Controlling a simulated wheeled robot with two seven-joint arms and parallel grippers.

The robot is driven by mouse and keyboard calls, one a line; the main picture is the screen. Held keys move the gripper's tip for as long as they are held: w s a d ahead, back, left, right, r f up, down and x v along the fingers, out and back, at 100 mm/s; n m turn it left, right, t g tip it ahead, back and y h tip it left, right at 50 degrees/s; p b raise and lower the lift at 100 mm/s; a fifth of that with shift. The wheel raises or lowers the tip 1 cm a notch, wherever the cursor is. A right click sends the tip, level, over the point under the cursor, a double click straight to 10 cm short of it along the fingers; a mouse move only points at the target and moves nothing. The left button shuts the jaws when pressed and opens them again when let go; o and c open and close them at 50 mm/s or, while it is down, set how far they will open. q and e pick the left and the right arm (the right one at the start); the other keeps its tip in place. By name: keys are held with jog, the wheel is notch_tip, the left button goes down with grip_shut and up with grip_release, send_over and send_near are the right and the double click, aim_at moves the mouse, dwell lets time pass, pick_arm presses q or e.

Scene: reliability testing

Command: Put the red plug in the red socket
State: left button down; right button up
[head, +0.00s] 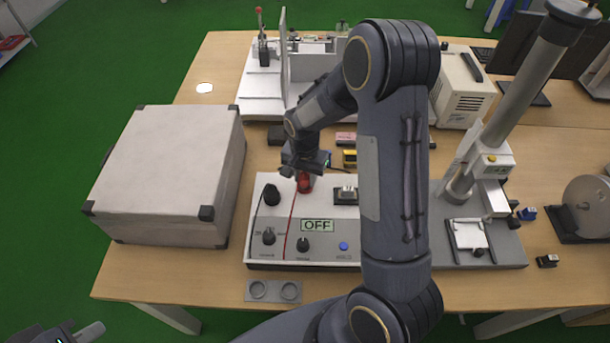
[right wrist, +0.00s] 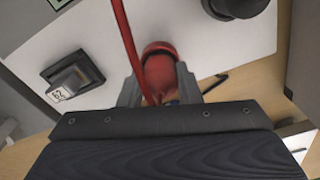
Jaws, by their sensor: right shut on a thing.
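The white control box (head: 330,258) stands on the table with an "OFF" display on its sloped panel. My right gripper (head: 304,174) is low over the panel's upper part, shut on the red plug (head: 304,184). In the right wrist view the red plug (right wrist: 160,75) is between the two grey fingers, with the red cable (right wrist: 128,40) running to it. Its round red end is at the panel; no separate red socket shows, and I cannot tell whether the plug is seated. My left gripper (head: 78,334) is partly in view at the bottom left corner, away from the box.
A black plug (head: 271,195) with a black cable is left of the red one. A large grey case (head: 165,170) stands left of the box. A test stand (head: 468,236) is to the right.

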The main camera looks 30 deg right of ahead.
jog(key=shift+f, duration=0.15)
jog(key=o, duration=0.7)
jog(key=shift+s+a+r+p, duration=0.1)
jog(key=shift+r+p, duration=3.85)
jog(key=shift+r, duration=1.65)
